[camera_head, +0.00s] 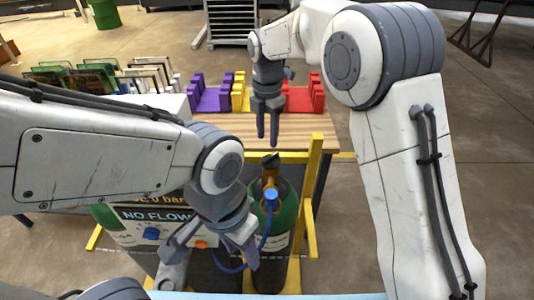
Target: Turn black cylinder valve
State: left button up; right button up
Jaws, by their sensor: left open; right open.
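The black cylinder valve (271,161) sits on top of a brass fitting on a green gas cylinder (285,214) at the lower middle of the head view. My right gripper (268,141) points down, open and empty, just above the valve in the picture. I cannot tell how far it is from the valve in depth. My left gripper (215,257) is open, low in front and to the left of the cylinder. Its wrist hides part of the panel and of the hose.
A blue knob (271,195) and blue hose (266,232) are on the cylinder's front. A yellow post (312,185) stands to its right. A "NO FLOW" panel (150,215) is at left. A wooden table (310,130) with coloured racks is behind. Floor at right is clear.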

aim_at(267, 159)
notch_tip(267, 159, down, 8)
jog(key=shift+r+p, duration=0.1)
jog(key=shift+p, duration=0.75)
jog(key=shift+c, duration=0.3)
grip_shut()
